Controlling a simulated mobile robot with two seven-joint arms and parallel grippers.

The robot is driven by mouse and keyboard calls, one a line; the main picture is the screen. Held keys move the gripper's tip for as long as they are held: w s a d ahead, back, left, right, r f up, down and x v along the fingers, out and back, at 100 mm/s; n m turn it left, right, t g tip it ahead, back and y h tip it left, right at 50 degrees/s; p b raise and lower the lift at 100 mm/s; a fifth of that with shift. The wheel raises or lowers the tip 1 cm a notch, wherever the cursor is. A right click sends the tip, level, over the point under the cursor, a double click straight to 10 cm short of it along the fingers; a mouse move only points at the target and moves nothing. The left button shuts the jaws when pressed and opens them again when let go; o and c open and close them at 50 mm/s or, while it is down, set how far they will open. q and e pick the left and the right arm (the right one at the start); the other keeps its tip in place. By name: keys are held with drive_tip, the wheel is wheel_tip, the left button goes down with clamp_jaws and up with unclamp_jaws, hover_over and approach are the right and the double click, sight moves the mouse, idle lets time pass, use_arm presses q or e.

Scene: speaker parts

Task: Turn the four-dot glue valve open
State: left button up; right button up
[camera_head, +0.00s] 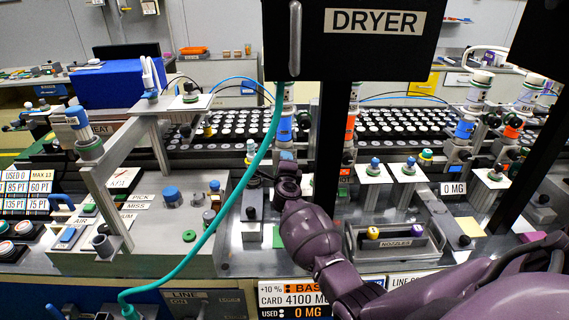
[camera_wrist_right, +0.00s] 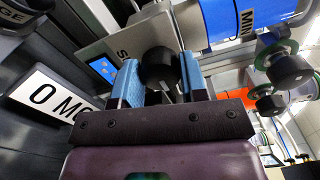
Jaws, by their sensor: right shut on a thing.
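My right gripper (camera_wrist_right: 160,82) has its blue-padded fingers on either side of a dark round valve knob (camera_wrist_right: 158,66) and is shut on it. Behind the knob is a grey plate (camera_wrist_right: 122,45) with a blue patch of light dots (camera_wrist_right: 103,69), partly hidden by the left finger. In the head view my right gripper (camera_head: 287,172) is small and dark, beneath the blue-banded dispenser (camera_head: 285,130). The knob is hidden there, and its turn angle cannot be told. My left gripper is not in view.
The DRYER box (camera_head: 350,40) and its dark post (camera_head: 328,150) stand close to my right arm. A teal hose (camera_head: 232,195) hangs left of it. A nozzle tray (camera_head: 398,250) lies to the right. Another valve (camera_wrist_right: 288,68) is at right in the wrist view.

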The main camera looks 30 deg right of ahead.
idle(0.4)
drive_tip(key=o, duration=0.9)
drive_tip(key=v, duration=1)
drive_tip(key=shift+s+a, duration=0.2)
drive_tip(key=shift+s, duration=0.15)
